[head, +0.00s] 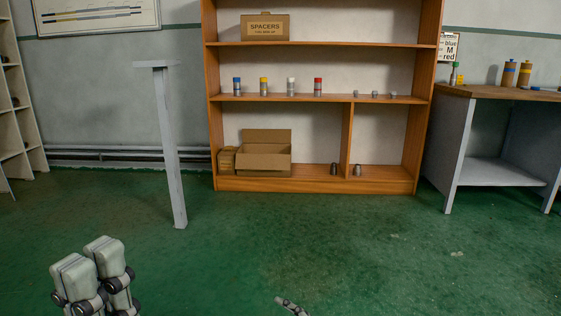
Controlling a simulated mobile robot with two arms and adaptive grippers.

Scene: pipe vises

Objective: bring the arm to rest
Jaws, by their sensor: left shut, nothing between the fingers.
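My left gripper (89,265) shows at the lower left, above the green floor. Its two pale finger pads are side by side, shut with nothing between them. Only a small piece of what looks like my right gripper (291,305) shows at the bottom edge, near the middle. The rest of it is out of the frame, so its opening cannot be told. Neither gripper touches anything in view.
A wooden shelf unit (310,185) stands ahead with an open cardboard box (265,160), a spacers box (265,27) and several small cylinders. A grey post (170,140) stands left of it. A workbench (460,150) is at right. The floor between is clear.

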